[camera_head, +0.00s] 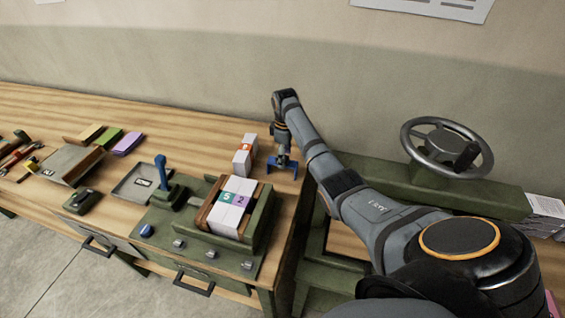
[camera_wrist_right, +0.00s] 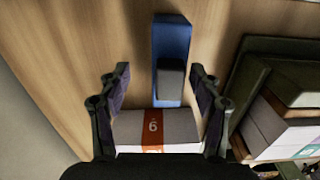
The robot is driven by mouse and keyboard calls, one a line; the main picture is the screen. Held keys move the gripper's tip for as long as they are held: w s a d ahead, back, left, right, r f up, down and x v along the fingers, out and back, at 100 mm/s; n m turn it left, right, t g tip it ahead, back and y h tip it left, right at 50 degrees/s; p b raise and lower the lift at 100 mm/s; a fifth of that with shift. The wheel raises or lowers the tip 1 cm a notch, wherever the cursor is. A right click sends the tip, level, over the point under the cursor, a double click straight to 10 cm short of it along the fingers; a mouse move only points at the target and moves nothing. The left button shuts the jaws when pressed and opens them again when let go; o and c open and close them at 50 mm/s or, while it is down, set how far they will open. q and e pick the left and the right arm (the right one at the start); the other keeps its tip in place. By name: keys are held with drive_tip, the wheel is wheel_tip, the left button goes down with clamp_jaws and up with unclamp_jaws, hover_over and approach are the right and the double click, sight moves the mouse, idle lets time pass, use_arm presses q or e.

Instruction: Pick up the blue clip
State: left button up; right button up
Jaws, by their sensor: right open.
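The blue clip (camera_wrist_right: 172,42) lies on the wooden table in the right wrist view, a long blue bar with a dark grey raised block on it. It also shows in the head view (camera_head: 283,167), partly hidden beneath my right gripper (camera_head: 283,150). In the wrist view my right gripper (camera_wrist_right: 160,75) is open, with one finger on each side of the clip's near part. I cannot tell how high the fingertips are above the table. My left gripper is not in view.
A white paper block with an orange band (camera_wrist_right: 155,130) lies close to the fingers, beside the clip. A green press (camera_head: 258,222) holds banded paper blocks to the left in the head view. A blue-handled lever (camera_head: 161,170) stands further left. A handwheel (camera_head: 440,145) is at the right.

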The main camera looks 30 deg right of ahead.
drive_tip(key=shift+s+a+f+p, duration=0.35)
drive_tip(key=shift+a+f+p, duration=0.05)
drive_tip(key=shift+f+p, duration=0.35)
wheel_tip(320, 180, down, 3)
drive_tip(key=shift+a+r, duration=0.1)
drive_tip(key=shift+r, duration=0.05)
drive_tip(key=shift+f, duration=0.4)
drive_tip(key=shift+r, duration=0.1)
drive_tip(key=c, duration=0.6)
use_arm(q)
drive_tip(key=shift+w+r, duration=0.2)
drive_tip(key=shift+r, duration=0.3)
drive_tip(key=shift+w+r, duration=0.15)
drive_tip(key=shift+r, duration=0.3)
use_arm(e)
clamp_jaws()
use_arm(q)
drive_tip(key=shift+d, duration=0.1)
